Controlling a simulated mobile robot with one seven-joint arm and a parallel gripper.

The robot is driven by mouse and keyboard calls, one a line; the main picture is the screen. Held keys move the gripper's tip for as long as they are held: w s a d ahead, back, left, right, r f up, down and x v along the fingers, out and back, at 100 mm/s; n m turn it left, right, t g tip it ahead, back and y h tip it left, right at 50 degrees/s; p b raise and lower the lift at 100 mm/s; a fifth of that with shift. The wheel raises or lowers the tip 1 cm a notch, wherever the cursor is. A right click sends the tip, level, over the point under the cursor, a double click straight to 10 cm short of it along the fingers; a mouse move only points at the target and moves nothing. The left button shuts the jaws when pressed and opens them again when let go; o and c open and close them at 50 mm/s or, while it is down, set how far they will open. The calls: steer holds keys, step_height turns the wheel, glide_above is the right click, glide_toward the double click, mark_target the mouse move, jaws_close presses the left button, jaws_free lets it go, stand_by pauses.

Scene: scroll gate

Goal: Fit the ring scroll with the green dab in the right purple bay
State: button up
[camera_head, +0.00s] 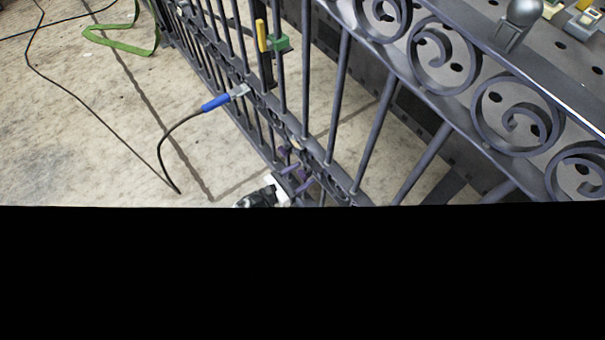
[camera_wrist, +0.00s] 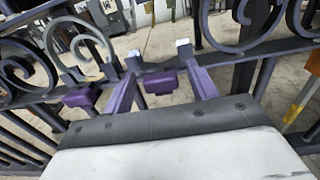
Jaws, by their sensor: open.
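My gripper (camera_wrist: 158,50) shows in the wrist view as two slanted purple fingers with pale tips, apart, with nothing held between them. Beyond the fingers, a purple block (camera_wrist: 78,97) sits at the left on the gate's rail and another purple block (camera_wrist: 160,82) sits between the fingers. In the head view, ring scrolls (camera_head: 440,55) line the top rail. I cannot make out a green dab on any scroll. My white hand (camera_head: 275,188) is low by the gate, near small purple parts (camera_head: 303,185).
The dark gate (camera_head: 372,140) has close vertical bars. A yellow and green clamp (camera_head: 280,43) and a blue-handled tool (camera_head: 215,103) with a cable are at it. A green strap (camera_head: 130,48) lies on the floor. The lower head view is black.

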steer(key=shift+w+d, duration=0.3)
steer(key=shift+d, duration=0.1)
jaws_close()
steer(key=v, duration=0.5)
steer(key=shift+s+a+p, duration=0.15)
steer(key=shift+p, duration=0.25)
jaws_free()
steer(key=b+v, duration=0.1)
steer(key=v, duration=1.2)
steer(key=shift+s+a, duration=0.2)
steer(key=shift+a, duration=0.1)
